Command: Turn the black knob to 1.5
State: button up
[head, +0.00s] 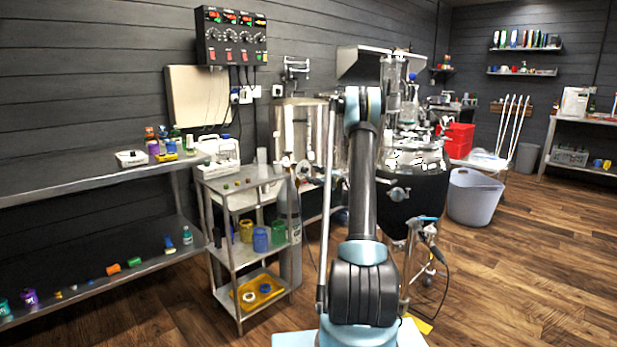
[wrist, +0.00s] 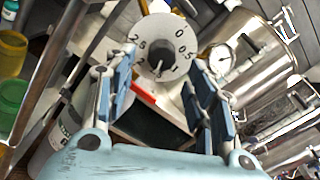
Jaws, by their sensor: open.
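A pale round dial (wrist: 146,50) faces me in the wrist view, between my fingers. In the head view my own arm hides the gripper and the dial.
A steel kettle with a gauge (wrist: 221,58) stands right of the dial. A red piece (wrist: 142,92) shows below it. In the head view, a shelved cart (head: 243,262) stands left of my arm, and a grey tub (head: 475,197) stands right. The floor at right is clear.

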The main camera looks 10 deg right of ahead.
jog(key=v, duration=0.7)
jog(key=shift+s, duration=0.25)
jog(key=shift+s+d, duration=0.1)
jog(key=shift+d, duration=0.1)
jog(key=m+h, duration=0.1)
jog(key=m, duration=0.3)
send_near(307, 171)
jog(key=shift+t, duration=0.3)
jog(key=x, duration=0.8)
jog(key=shift+a+f, duration=0.25)
jog(key=shift+a, duration=0.1)
jog(key=c, duration=1.1)
